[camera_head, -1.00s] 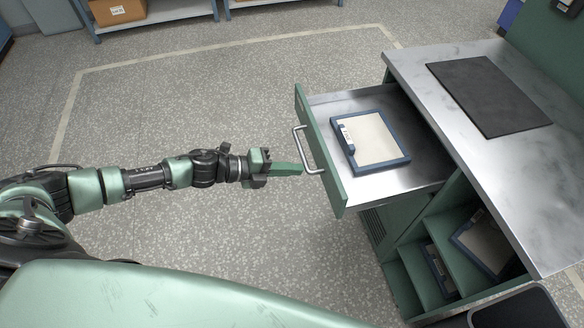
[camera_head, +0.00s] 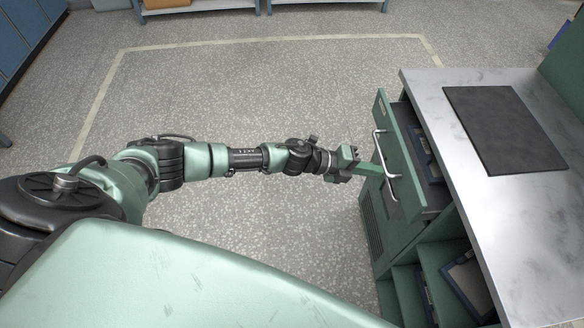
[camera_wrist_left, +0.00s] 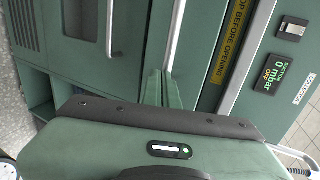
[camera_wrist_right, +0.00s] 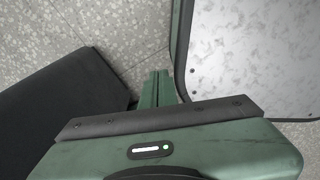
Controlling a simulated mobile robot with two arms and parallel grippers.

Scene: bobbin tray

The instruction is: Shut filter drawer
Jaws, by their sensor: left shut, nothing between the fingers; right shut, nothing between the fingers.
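The filter drawer's green front (camera_head: 404,165) stands a little out from the metal-topped cabinet, so the drawer is partly open. Its silver handle (camera_head: 386,165) is on the front. A blue-framed filter (camera_head: 426,152) shows in the gap, mostly hidden under the worktop. My left gripper (camera_head: 374,170) is shut and empty, its fingertips at the drawer front beside the handle; I cannot tell whether they touch. Its shut fingers also show in the left wrist view (camera_wrist_left: 160,90). My right gripper (camera_wrist_right: 157,90) is shut and empty, outside the head view.
The metal worktop (camera_head: 430,95) carries a black mat (camera_head: 505,130). Open green shelves below the drawer hold another filter (camera_head: 468,283). In the left wrist view, a pressure display (camera_wrist_left: 272,74) reads 0 mbar. The floor (camera_head: 250,90) left of the cabinet is clear.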

